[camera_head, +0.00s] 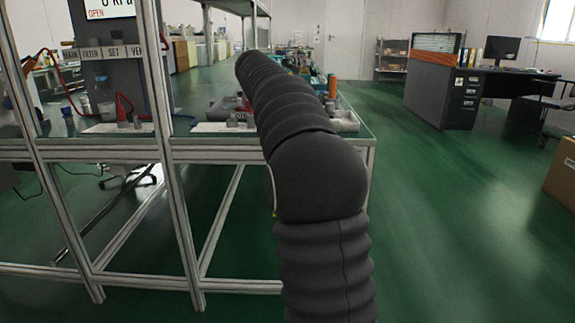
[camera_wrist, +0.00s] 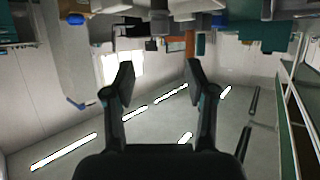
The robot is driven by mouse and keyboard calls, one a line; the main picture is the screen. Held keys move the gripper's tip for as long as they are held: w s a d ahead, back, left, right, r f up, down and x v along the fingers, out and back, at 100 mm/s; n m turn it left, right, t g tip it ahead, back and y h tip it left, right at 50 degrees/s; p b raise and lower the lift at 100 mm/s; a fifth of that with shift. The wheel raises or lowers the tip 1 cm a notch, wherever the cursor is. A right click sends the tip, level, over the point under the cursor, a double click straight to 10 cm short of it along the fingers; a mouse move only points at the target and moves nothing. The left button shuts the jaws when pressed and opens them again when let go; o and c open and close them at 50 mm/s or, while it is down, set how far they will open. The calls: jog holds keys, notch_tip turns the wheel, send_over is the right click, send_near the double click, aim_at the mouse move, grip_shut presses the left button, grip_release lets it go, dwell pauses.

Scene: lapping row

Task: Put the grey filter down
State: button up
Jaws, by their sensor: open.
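My gripper (camera_wrist: 160,75) shows in the wrist view with its two dark fingers spread apart and nothing between them. In the head view my black sleeved arm reaches over the bench (camera_head: 215,149), and the gripper itself is hidden behind it. I cannot pick out the grey filter for certain in either view. Small grey pieces (camera_head: 243,104) stand on the bench just left of my arm, too small to name.
A metal-framed bench shelf with a gauge panel (camera_head: 120,65) stands at the left. An orange-brown cylinder (camera_head: 332,88) stands right of my arm. A black desk (camera_head: 470,95) and a cardboard box (camera_head: 562,172) stand at the right. The green floor between is clear.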

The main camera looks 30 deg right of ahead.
jog(key=s+a+f+n+y, duration=0.4)
jog(key=s+a+f, duration=0.4)
jog(key=s+a, duration=0.3)
jog(key=s+a+f+n+y, duration=0.4)
jog(key=s+a+f+n, duration=0.1)
jog(key=s+a+f, duration=0.4)
jog(key=s+a+f+n+y, duration=0.4)
jog(key=s+a+f, duration=0.5)
jog(key=s+a, duration=0.4)
jog(key=s, duration=0.4)
jog(key=shift+f+n+t+y, duration=0.15)
jog(key=shift+n+t+y, duration=0.15)
jog(key=shift+n+t, duration=0.1)
